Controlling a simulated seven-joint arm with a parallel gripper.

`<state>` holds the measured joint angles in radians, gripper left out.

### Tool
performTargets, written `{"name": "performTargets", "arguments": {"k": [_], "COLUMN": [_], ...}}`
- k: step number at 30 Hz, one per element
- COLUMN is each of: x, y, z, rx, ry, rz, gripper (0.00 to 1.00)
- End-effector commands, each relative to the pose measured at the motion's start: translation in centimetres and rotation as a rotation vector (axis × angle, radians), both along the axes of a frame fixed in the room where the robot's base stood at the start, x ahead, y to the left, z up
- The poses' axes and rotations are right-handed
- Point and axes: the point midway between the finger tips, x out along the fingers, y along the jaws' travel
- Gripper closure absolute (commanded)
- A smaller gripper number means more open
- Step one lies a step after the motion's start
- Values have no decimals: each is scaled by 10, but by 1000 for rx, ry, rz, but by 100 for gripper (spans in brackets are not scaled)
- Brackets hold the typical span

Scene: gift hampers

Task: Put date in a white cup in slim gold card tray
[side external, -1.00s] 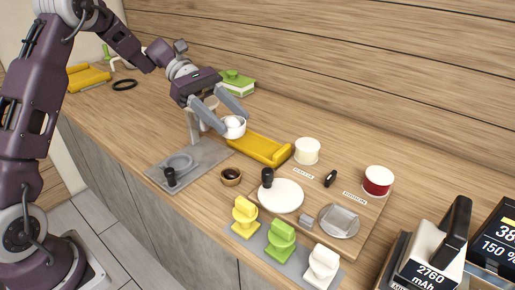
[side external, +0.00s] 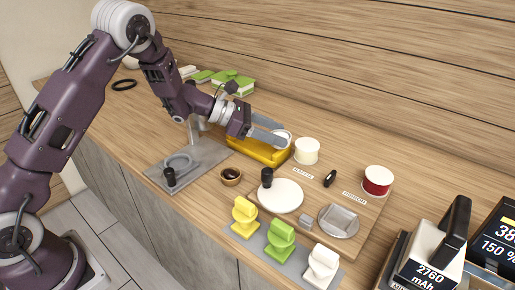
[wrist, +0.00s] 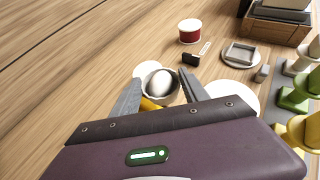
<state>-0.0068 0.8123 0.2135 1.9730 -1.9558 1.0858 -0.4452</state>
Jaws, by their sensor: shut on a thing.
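The gold card tray (side external: 250,152) lies on the counter directly under the gripper. The cup is over the tray's right part. I cannot tell whether it touches the tray floor. Only a sliver of the tray (wrist: 149,105) shows below the cup in the wrist view.
A white ribbon spool (side external: 307,150) stands close to the right of the tray. A red spool (side external: 378,180) stands further right.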

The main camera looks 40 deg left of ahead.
Motion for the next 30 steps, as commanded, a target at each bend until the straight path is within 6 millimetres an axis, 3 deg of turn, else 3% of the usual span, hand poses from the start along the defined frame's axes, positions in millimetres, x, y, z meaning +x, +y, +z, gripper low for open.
{"name": "performTargets", "arguments": {"k": [4,10,13,21,30], "x": [29,36,36,36,36], "y": [33,65,71,73,73], "z": [-19,-30,-37,-79,-82], "rx": [0,1,0,0,-1], "ry": [3,-1,0,-1,-3], "rz": [242,427,461,468,467], "gripper": [87,87,87,87,87]}}
